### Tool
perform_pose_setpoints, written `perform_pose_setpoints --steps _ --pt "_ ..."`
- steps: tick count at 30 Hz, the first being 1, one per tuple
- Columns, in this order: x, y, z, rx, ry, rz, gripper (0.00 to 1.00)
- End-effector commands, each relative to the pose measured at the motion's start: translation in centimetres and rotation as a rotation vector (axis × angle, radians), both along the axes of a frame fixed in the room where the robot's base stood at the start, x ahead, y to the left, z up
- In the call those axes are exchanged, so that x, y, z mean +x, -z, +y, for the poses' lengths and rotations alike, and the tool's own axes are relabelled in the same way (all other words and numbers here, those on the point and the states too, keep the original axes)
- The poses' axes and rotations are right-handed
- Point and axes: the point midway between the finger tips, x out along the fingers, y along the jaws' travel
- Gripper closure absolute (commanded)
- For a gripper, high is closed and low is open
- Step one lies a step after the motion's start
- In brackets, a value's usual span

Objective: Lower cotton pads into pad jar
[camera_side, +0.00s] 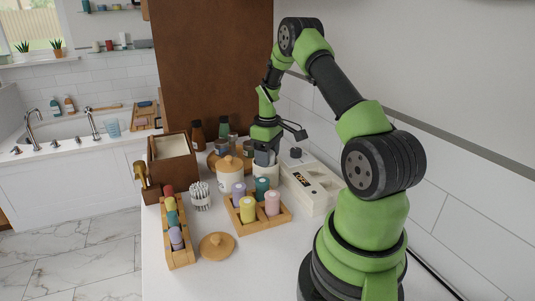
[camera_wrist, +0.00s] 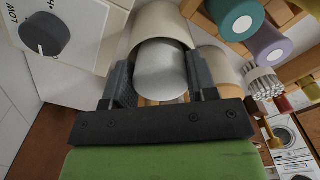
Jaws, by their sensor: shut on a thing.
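My gripper (camera_side: 265,150) points down over the back of the counter. In the wrist view my gripper (camera_wrist: 162,85) is shut on a white, rounded stack of cotton pads (camera_wrist: 162,70), one finger on each side. The cream pad jar (camera_wrist: 158,20) is straight beyond the fingertips, with its open mouth around the far end of the stack. The pads look lined up with the mouth and partly within it; the exact depth cannot be told.
A cream canister with a wooden lid (camera_side: 230,173) stands close left of my gripper. A wooden tray (camera_side: 259,226) of coloured rolls is in front. A white box with a dial (camera_side: 311,187) is close right. A loose wooden lid (camera_side: 216,246) lies on the clear front counter.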

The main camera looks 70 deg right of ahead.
Motion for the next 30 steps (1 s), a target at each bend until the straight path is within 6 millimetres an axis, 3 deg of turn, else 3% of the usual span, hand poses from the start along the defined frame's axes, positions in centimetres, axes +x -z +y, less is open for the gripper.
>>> perform_pose_setpoints --steps 10,11,14,24,30 --pt "0.0 0.4 0.0 0.0 -0.005 0.002 0.7" --pt "0.0 0.4 0.0 0.0 -0.005 0.003 0.41" --pt "0.0 0.4 0.1 0.001 -0.005 0.003 0.18" --pt "0.0 0.2 0.2 0.003 -0.004 0.004 0.18" --pt "0.0 -2.9 0.0 -0.002 -0.002 -0.002 0.18"
